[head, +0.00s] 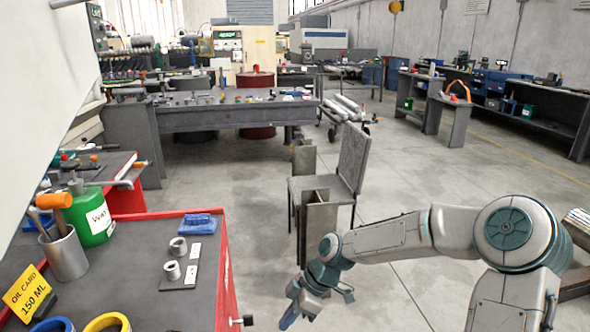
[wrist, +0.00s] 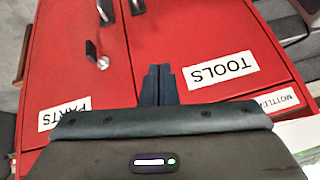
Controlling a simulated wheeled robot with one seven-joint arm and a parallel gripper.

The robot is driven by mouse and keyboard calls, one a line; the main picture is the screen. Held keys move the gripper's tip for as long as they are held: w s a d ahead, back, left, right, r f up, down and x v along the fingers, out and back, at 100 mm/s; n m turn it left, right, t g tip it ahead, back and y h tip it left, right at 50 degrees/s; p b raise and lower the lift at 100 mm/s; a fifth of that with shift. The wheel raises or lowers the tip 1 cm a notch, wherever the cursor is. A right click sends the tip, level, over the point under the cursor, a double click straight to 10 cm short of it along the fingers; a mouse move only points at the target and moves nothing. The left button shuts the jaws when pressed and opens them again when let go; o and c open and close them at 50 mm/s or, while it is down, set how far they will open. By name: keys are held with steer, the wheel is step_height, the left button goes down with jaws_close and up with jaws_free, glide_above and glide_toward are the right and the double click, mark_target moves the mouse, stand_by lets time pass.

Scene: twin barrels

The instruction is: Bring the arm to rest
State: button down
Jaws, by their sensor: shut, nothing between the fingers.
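My arm reaches in from the right in the head view, bent at the elbow. My gripper (head: 289,316) hangs low over the floor, to the right of the red cabinet and apart from it. In the wrist view my gripper (wrist: 158,72) has its two dark fingers together, with nothing between them. Behind the fingers in that view is the front of the red cabinet (wrist: 75,60), with labels reading "TOOLS" (wrist: 220,68) and "PARTS" (wrist: 64,113).
The red cabinet (head: 222,270) at left carries two small metal cylinders, a blue item (head: 197,223), a green bottle (head: 95,215), a grey cup (head: 64,255) and a yellow card (head: 28,293). A grey chair (head: 345,175) stands beyond my gripper. Floor (head: 430,165) is open behind my arm.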

steer(key=s+d+r+m+t+h+p, duration=0.1)
steer(key=s+d+r+m+p, duration=0.3)
steer(key=r, duration=0.4)
steer(key=s+d+r+m+t+h+p, duration=0.2)
steer(key=s+d+r+m+h+p, duration=0.1)
steer(key=s+d+r+m, duration=0.4)
steer(key=s+d+r+m+t+h+p, duration=0.2)
steer(key=s+d+r+m+p, duration=0.2)
steer(key=r, duration=0.7)
steer(key=s+d+m, duration=0.2)
steer(key=m, duration=0.1)
steer(key=shift+s+m+h+p, duration=0.2)
steer(key=shift+m+h+p, duration=0.1)
steer(key=shift+p, duration=0.1)
steer(key=shift+r, duration=0.1)
